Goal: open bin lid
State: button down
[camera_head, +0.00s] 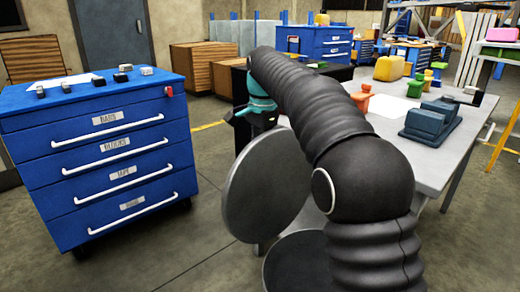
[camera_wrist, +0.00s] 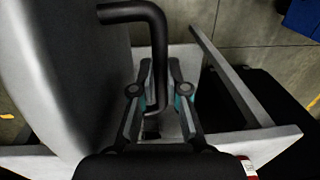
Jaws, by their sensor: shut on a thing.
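The round grey bin lid (camera_head: 262,188) stands steeply tilted, nearly upright, left of my arm in the head view. It fills the left of the wrist view (camera_wrist: 70,70). A black bent handle (camera_wrist: 135,12) runs down between the two fingers of my gripper (camera_wrist: 160,78), and the fingers are closed on it. In the head view my gripper (camera_head: 262,112) is partly hidden behind the arm, above the lid. A round grey surface (camera_head: 298,262) shows low beside my arm, partly covered; I cannot tell whether it is the bin.
A blue drawer cabinet (camera_head: 105,150) with small items on top stands at left. A grey table (camera_head: 455,160) with a blue vise-like block (camera_head: 430,122) and coloured parts stands at right. Wooden crates (camera_head: 205,68) stand behind. Open floor lies between cabinet and lid.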

jog(key=shift+r, duration=0.25)
jog(key=c, duration=1.3)
grip_release()
jog(key=shift+w+d, duration=0.1)
jog(key=shift+o, duration=0.6)
jog(key=shift+f, duration=0.1)
notch_tip(320, 180, up, 6)
jog(key=shift+d+r, duration=0.15)
jog(key=shift+r, duration=0.05)
jog(key=shift+s+r, duration=0.25)
jog(key=shift+r, duration=0.3)
jog(key=shift+p, duration=0.3)
